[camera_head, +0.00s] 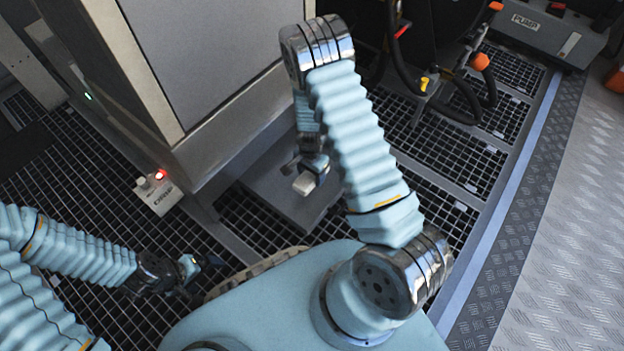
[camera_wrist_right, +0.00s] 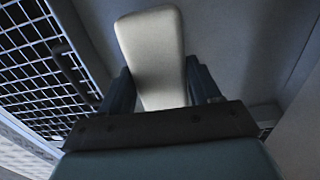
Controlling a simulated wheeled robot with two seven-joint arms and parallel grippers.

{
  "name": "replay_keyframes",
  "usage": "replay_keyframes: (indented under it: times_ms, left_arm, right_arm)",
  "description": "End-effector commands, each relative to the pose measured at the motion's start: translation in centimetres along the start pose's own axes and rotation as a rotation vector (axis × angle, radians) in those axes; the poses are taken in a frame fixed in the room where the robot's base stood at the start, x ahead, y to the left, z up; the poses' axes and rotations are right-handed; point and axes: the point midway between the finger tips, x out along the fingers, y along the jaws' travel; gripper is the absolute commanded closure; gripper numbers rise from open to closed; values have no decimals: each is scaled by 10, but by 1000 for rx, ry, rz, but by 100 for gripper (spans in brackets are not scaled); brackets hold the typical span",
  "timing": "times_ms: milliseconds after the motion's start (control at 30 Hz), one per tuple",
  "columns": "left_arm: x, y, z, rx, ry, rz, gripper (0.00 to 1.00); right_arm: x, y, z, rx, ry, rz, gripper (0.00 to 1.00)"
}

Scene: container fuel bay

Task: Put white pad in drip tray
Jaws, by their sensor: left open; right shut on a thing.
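The white pad (camera_wrist_right: 152,55) stands between the two fingers of my right gripper (camera_wrist_right: 163,92) in the right wrist view, and the gripper is shut on it. In the head view the pad (camera_head: 304,184) shows small and pale at the tip of my right gripper (camera_head: 308,170), in front of the grey cabinet. Below it is a flat grey surface (camera_head: 262,190), which looks like the drip tray; its rim is unclear. The pad appears held above it. My left gripper (camera_head: 198,275) is open and low at the left, over the floor grating, away from the pad.
A large grey cabinet (camera_head: 205,60) fills the upper left. A small box (camera_head: 158,195) with a red light sits at its foot. Black hoses and orange-tipped handles (camera_head: 481,61) stand upper right, near a box marked PUMP (camera_head: 545,28). Chequered plate floor (camera_head: 565,220) is clear at right.

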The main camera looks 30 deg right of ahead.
Motion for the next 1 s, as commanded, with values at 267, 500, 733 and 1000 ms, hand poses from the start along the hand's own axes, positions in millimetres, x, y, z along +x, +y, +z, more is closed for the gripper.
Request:
replay_keyframes:
  times_ms: [267, 500, 733, 1000]
  left_arm:
    - [14, -5, 0, 0, 3, 0, 8]
    - [13, -5, -1, -1, 4, 0, 8]
    - [16, -6, -1, -1, 5, 0, 8]
    - [16, -6, -1, -1, 5, 0, 8]
  right_arm:
    - [36, -2, -8, -1, -1, 3, 67]
    - [40, -3, -8, -1, 0, 0, 67]
    - [44, -3, -8, -1, 0, 0, 35]
    - [44, -2, -8, -1, 0, 0, 12]
